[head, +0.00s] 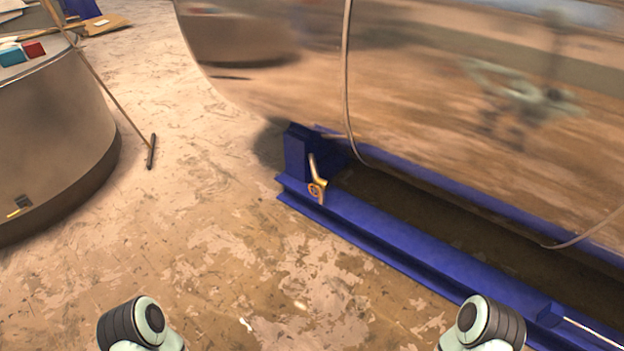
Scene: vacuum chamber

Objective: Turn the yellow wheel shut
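A small yellow-gold fitting (317,190) sits on the near left corner of the blue support frame, below the big shiny chamber. It has a round ring-like end and a short bar rising from it. I cannot tell whether this is the yellow wheel; no larger yellow wheel shows. Only grey-and-white joints of my two arms show at the bottom edge, left and right, well apart from the fitting. Neither of my grippers is in view.
The shiny metal chamber (440,90) fills the upper right, resting on the blue frame (400,240). A round grey drum (50,140) stands at the left, with a thin pole (115,105) leaning beside it. The worn floor (200,220) between them is clear.

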